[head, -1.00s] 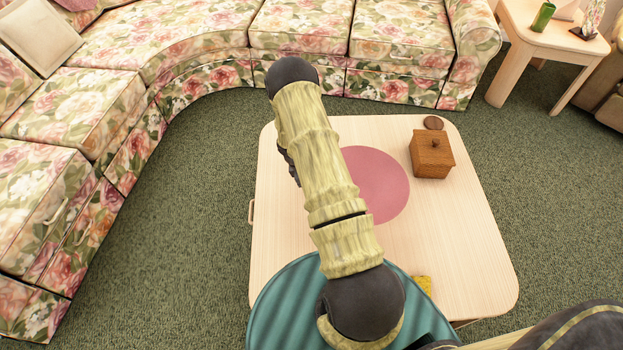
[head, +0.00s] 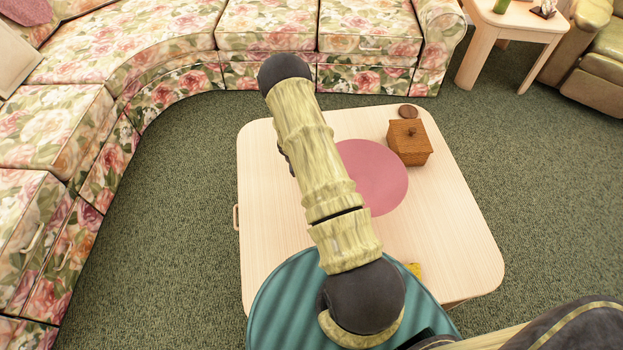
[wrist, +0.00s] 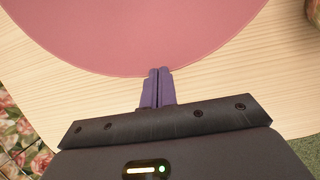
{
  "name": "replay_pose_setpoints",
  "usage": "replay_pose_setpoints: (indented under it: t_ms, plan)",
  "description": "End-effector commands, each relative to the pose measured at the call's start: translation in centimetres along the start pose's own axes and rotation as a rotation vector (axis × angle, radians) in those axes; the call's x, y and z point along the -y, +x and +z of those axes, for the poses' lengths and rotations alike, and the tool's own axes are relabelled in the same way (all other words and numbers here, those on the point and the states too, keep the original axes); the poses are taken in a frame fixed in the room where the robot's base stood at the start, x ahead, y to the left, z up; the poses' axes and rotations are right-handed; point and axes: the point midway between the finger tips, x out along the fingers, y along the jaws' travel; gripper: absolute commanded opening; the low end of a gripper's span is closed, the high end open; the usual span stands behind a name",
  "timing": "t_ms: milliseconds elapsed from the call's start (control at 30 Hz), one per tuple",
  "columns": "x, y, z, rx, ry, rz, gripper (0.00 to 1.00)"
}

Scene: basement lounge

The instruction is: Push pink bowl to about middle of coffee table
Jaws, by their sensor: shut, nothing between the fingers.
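The pink bowl (head: 378,175) shows as a round pink shape on the pale wooden coffee table (head: 275,215), its left part hidden behind my arm. Its right edge is close to a wooden box; I cannot tell whether they touch. In the wrist view the bowl (wrist: 150,30) fills the top of the picture. My gripper (wrist: 158,73) is shut and empty, its purple fingertips at the bowl's near rim, seemingly touching it. In the head view the gripper is hidden behind my arm.
The lidded wooden box (head: 409,146) and a small brown round object (head: 408,111) stand at the table's back right. A yellow item (head: 415,270) lies near the front edge. A floral sofa (head: 260,30) curves behind and left. The table's right front is clear.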

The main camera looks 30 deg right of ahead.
Motion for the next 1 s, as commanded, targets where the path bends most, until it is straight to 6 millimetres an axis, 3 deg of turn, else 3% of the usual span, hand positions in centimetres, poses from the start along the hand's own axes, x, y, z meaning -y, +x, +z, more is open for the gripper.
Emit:
replay_pose_setpoints:
  t_ms: [233,433,800,1000]
  plan:
    - [0.1,-0.2,-0.8,-0.001,0.002,0.0,0.0]
    - [0.3,-1.0,-3.5,-0.001,0.003,-0.001,0.0]
    - [0.2,-8.6,-3.3,-0.001,0.008,0.001,0.0]
    - [0.3,-10.8,-3.3,0.0,0.006,-0.002,0.0]
